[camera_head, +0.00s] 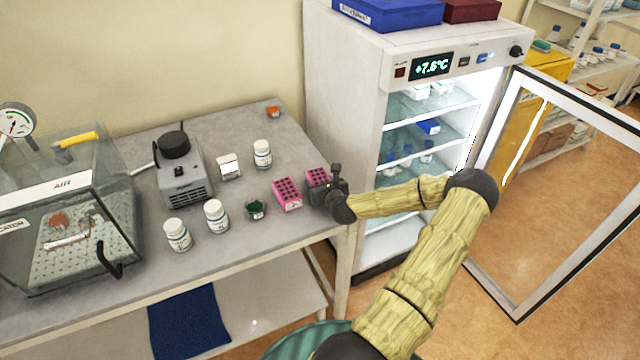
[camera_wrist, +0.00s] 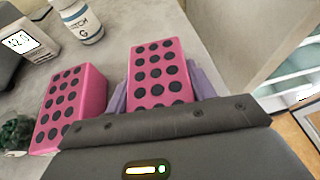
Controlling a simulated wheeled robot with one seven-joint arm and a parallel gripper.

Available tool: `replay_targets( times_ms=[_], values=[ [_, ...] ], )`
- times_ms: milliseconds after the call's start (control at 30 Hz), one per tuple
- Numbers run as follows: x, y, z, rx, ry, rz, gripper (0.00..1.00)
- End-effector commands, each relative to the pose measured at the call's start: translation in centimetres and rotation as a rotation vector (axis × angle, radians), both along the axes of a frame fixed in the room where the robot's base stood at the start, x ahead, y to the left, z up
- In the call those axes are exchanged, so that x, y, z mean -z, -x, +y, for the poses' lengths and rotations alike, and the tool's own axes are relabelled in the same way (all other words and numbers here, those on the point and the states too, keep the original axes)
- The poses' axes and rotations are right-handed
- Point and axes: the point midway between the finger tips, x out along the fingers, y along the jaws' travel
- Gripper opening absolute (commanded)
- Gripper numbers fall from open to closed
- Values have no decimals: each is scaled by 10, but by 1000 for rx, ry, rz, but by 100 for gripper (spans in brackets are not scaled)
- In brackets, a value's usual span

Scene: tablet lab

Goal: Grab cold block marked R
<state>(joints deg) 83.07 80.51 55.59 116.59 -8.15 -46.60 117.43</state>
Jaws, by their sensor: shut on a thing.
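Two pink blocks with rows of dark round wells are at the right part of the grey bench. My gripper (camera_head: 335,190) is at the right one, the held pink block (camera_head: 317,177), near the bench's right edge. In the wrist view this block (camera_wrist: 157,68) sits between the purple-grey fingers, which are shut on its sides. The other pink block (camera_head: 287,194) stands just to its left, apart from the fingers; it also shows in the wrist view (camera_wrist: 73,105). No letter R is readable on either block. I cannot tell whether the held block still touches the bench.
The fridge (camera_head: 345,90) stands right of the bench, its glass door (camera_head: 515,310) swung open, with items on lit shelves. White bottles (camera_head: 216,215), a green-filled jar (camera_head: 256,209), a small display device (camera_head: 229,167) and a dark-knobbed machine (camera_head: 184,180) are left of the blocks.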

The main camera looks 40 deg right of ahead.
Motion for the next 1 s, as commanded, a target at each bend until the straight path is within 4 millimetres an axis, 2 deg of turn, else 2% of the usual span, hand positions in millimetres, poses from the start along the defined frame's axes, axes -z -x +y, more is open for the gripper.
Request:
replay_targets(
  times_ms=[167, 267, 600, 700, 1000],
  values=[
    [-7, 0, -1, 0, 3, -2, 25],
    [-19, 0, -1, 0, 4, -3, 25],
    [-80, 0, -1, 1, 5, -3, 25],
    [-93, 0, -1, 1, 4, -2, 25],
    [-101, 0, 0, 0, 0, -1, 25]
  ],
)
